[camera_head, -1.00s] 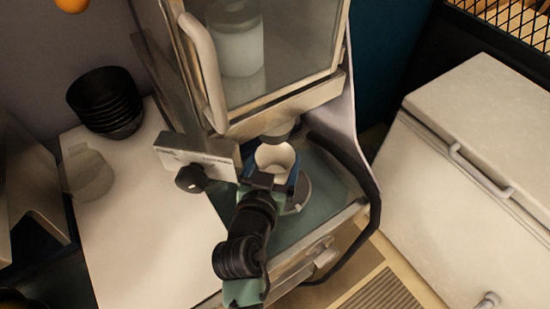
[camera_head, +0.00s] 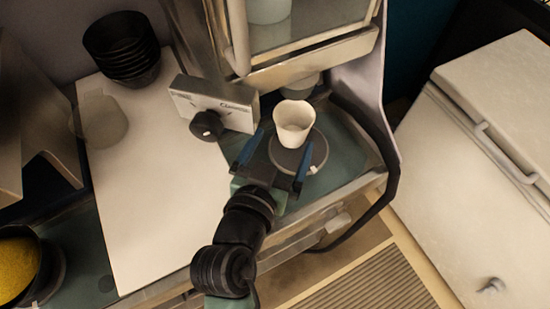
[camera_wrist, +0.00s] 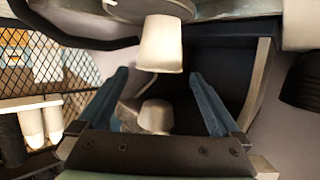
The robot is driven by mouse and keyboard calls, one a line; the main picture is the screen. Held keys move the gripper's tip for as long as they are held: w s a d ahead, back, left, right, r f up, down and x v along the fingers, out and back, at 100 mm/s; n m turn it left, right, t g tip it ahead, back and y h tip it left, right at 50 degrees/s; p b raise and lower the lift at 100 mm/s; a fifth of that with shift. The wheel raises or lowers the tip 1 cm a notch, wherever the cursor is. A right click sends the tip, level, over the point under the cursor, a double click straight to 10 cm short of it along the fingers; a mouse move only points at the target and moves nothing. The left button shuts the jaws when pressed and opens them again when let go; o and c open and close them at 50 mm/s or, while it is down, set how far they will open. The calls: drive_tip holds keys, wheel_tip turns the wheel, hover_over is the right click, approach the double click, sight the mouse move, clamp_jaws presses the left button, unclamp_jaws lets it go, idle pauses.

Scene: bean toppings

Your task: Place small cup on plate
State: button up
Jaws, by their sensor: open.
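The small white cup (camera_head: 293,123) stands upright on the round dark plate (camera_head: 313,163) under the dispenser. My gripper (camera_head: 282,143) is open in front of the cup, its blue fingers spread and apart from it. In the wrist view, which looks upside down, the cup (camera_wrist: 161,45) shows beyond the gap between my open fingers (camera_wrist: 159,73). The grey plate (camera_wrist: 150,9) shows at the top edge there, against the cup's base. My gripper partly covers the near side of the plate in the head view.
The dispenser's grey nozzle (camera_head: 299,84) is just above and behind the cup. A control box with a black knob (camera_head: 206,126) stands left of it. Black stacked bowls (camera_head: 122,48) and a translucent jar (camera_head: 101,121) are at the left. The white counter (camera_head: 150,200) is mostly clear.

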drive_tip(key=shift+b+v, duration=0.3)
drive_tip(key=shift+v, duration=1.45)
